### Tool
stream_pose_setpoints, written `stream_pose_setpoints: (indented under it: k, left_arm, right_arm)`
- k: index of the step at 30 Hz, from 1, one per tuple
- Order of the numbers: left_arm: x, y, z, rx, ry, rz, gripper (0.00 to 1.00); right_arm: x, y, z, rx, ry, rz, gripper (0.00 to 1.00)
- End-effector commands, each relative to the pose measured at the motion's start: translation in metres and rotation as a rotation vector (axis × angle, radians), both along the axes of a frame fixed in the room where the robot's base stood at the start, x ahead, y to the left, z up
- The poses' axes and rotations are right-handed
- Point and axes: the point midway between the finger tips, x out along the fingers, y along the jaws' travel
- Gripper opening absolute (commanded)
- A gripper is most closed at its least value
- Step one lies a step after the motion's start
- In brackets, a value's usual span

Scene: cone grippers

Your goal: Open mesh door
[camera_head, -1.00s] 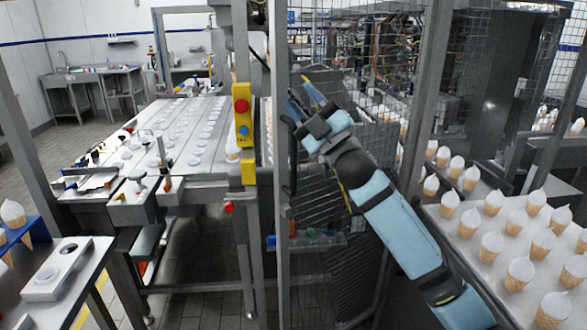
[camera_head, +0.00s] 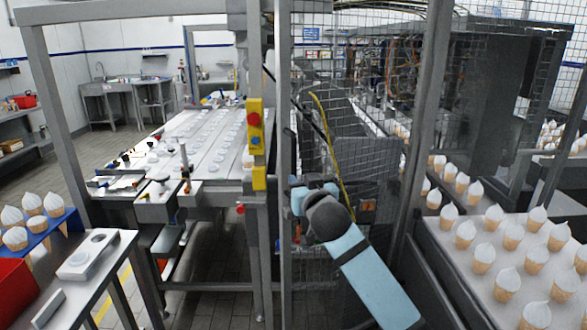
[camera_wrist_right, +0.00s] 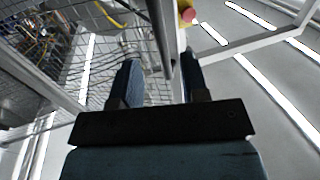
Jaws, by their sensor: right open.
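The mesh door (camera_head: 375,165) is a wire grid in a grey frame, in the middle of the head view between two grey posts. Its mesh also shows at the upper left of the wrist view (camera_wrist_right: 98,60). I cannot tell whether it stands ajar. My right gripper (camera_head: 312,190) is in front of the lower mesh, close to the left post (camera_head: 284,120). In the right wrist view its two fingers (camera_wrist_right: 160,62) are apart, with a grey bar showing between them. Whether the bar touches a finger cannot be told. My arm and wrist hide part of the door. My left gripper is not in view.
A long conveyor table (camera_head: 190,150) lies at the left. A tray of ice cream cones (camera_head: 480,300) stands at the right, close to my right arm. A blue cone rack (camera_head: 50,240) is at the lower left.

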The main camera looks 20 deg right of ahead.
Motion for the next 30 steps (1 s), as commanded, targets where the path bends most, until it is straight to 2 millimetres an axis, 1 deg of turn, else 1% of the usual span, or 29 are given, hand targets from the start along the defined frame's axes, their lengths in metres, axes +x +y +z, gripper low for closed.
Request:
stream_pose_setpoints:
  k: [1,6,9,12,17,24,25,26,27,29,30]
  left_arm:
    - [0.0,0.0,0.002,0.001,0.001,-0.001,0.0]
    - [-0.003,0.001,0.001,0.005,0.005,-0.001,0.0]
    - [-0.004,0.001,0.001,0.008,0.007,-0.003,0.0]
    - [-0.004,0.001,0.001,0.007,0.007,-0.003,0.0]
    - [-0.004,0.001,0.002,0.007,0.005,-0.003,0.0]
    - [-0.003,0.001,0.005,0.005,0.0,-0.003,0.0]
    - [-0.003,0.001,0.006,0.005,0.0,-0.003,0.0]
    - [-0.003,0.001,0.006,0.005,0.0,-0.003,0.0]
    - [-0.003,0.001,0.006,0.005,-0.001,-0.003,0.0]
    - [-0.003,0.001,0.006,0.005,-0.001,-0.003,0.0]
    - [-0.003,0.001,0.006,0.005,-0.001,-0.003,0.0]
  right_arm:
    - [0.013,0.0,0.002,-0.002,-0.001,-0.001,0.41]
    - [0.047,-0.001,0.002,-0.002,0.0,-0.001,0.41]
    - [0.062,-0.001,0.001,-0.002,-0.001,0.0,0.41]
    - [0.072,-0.001,0.001,-0.002,-0.001,0.0,0.41]
    - [0.08,-0.002,0.0,-0.001,-0.001,0.0,0.41]
    - [0.081,-0.001,0.0,-0.001,-0.002,0.0,0.41]
    - [0.081,-0.001,0.0,-0.001,-0.001,0.0,0.39]
    - [0.081,-0.001,0.0,-0.001,-0.001,0.0,0.32]
    - [0.081,-0.001,0.0,-0.001,-0.002,0.0,0.23]
    - [0.081,-0.001,0.0,-0.001,-0.002,0.0,0.09]
    - [0.081,-0.001,0.0,-0.001,-0.001,0.0,0.0]
